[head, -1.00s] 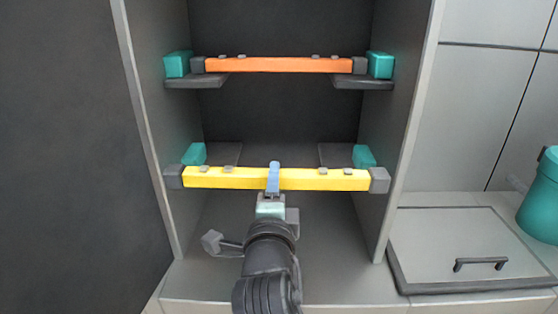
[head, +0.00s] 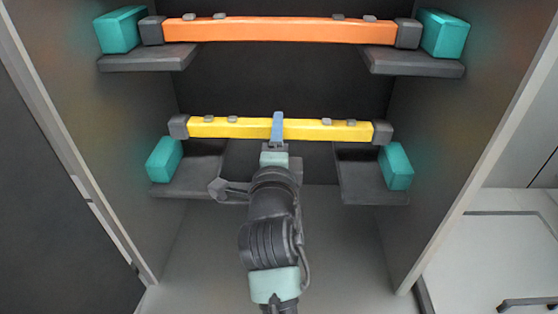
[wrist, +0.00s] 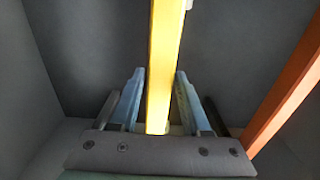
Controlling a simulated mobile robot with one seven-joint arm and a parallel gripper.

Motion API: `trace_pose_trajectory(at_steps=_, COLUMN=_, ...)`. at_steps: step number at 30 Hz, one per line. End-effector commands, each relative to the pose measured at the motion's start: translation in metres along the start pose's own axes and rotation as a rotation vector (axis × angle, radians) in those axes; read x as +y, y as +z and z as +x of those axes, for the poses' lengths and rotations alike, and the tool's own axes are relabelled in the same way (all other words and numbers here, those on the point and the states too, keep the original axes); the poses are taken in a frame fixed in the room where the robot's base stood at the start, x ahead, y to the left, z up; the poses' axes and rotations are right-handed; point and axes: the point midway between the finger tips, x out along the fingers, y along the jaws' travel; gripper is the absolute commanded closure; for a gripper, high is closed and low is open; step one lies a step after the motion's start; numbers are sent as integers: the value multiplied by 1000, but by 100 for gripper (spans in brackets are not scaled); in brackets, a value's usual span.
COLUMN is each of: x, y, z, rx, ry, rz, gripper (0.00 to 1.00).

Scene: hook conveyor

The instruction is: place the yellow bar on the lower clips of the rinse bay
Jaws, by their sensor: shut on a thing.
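The yellow bar (head: 230,128) has dark grey end blocks and small grey tabs on top. My gripper (head: 277,128) is shut on it near its middle. The wrist view also shows the yellow bar (wrist: 161,70) between the two blue fingers of my gripper (wrist: 158,100). In the head view the bar is level, and its ends appear above the lower ledges. The lower clips are a left teal block (head: 164,159) and a right teal block (head: 396,166), on dark ledges. The bar appears apart from both; its exact height and depth are unclear.
An orange bar (head: 280,30) lies between the upper teal blocks (head: 120,30) on upper ledges. It also shows in the wrist view (wrist: 285,95). Bay walls (head: 480,150) stand close on both sides. The bay floor below is clear.

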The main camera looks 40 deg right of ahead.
Motion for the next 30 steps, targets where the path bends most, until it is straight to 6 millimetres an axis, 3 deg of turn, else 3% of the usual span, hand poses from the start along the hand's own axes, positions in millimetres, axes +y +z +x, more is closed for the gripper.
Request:
trace_pose_trajectory(at_steps=3, x=23, y=-1, z=0, rx=1, ry=-1, rz=-3, gripper=100)
trace_pose_trajectory(at_steps=15, x=71, y=0, z=0, rx=0, ry=-3, rz=-2, gripper=100)
trace_pose_trajectory(at_steps=30, x=81, y=0, z=0, rx=0, ry=-7, rz=0, gripper=100)
